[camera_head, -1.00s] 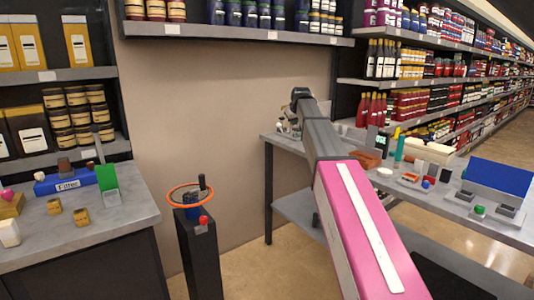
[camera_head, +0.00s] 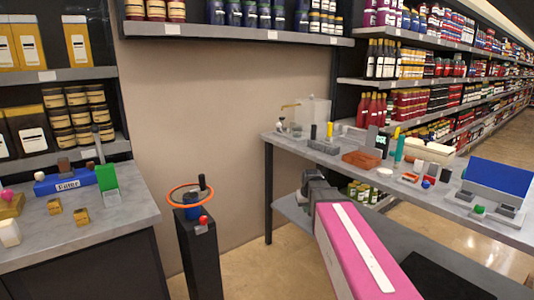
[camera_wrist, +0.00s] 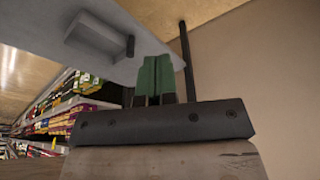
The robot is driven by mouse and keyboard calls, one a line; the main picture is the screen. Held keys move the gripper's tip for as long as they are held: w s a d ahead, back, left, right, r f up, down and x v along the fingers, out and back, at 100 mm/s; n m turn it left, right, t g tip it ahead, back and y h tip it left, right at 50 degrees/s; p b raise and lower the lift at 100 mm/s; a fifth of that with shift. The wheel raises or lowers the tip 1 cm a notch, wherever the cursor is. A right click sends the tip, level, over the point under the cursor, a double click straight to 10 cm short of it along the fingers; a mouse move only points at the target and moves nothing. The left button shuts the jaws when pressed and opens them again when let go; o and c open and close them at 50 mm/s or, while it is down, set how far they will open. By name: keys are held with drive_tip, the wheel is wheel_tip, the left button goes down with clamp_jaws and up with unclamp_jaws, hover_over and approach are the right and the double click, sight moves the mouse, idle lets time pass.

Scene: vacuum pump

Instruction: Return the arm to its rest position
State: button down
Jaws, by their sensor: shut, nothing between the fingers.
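My gripper (camera_wrist: 154,85) is in the wrist view, at the middle above a dark bar. Its fingers are together, with green parts showing, and nothing is seen held between them. In the head view my pink and grey arm reaches up from the bottom right and ends low, in front of the right-hand table (camera_head: 345,156). The gripper itself is hidden there behind the arm. A clear box with a brass-coloured pipe (camera_head: 305,112), perhaps the vacuum pump, stands at that table's far left end, apart from the arm.
The table holds a brown-red block (camera_head: 361,159), a blue panel (camera_head: 497,178) and several small parts. A black pedestal with an orange ring (camera_head: 190,195) stands left of the arm. A grey counter (camera_head: 90,222) is at far left. Bare floor lies between pedestal and table.

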drive_tip(key=s+d+f+m+g, duration=0.1)
drive_tip(key=s+f, duration=0.5)
drive_tip(key=s, duration=0.3)
drive_tip(key=s+d+f+g, duration=0.1)
drive_tip(key=s+f+g, duration=0.1)
drive_tip(key=s+f, duration=0.4)
drive_tip(key=s, duration=0.4)
drive_tip(key=shift+s+m, duration=0.25)
drive_tip(key=shift+m, duration=0.15)
drive_tip(key=shift+w+f, duration=0.1)
